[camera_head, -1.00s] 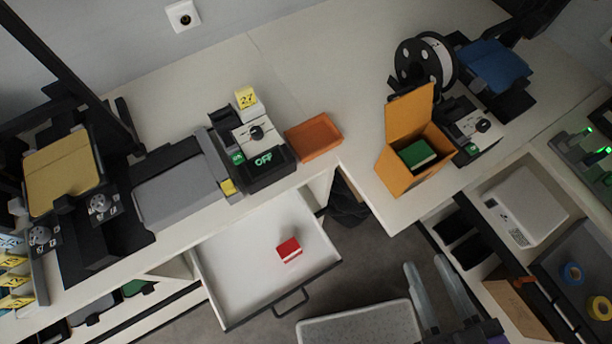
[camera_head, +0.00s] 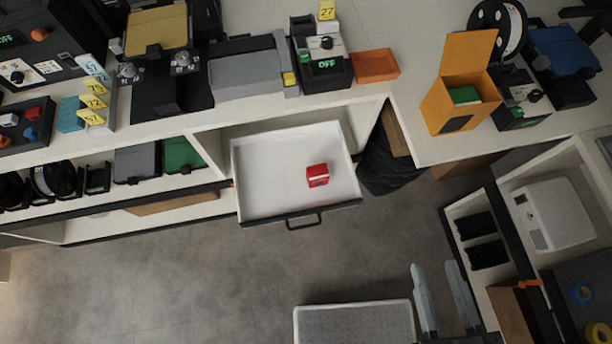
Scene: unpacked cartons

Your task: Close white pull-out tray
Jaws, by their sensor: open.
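The white pull-out tray (camera_head: 265,178) is pulled out from under the white counter, with a dark front edge and a black bar handle (camera_head: 303,222) facing the open floor. A small red box (camera_head: 317,175) with a white band lies inside it, right of the middle. My gripper (camera_head: 438,298) is at the lower right, with two pale grey fingers spread apart and nothing between them. It is well away from the tray, to the right of and nearer than the handle.
A dark bag (camera_head: 385,170) sits right beside the tray under the counter. A shelf unit (camera_head: 462,210) stands at the right. An orange carton (camera_head: 440,108) stands open on the counter.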

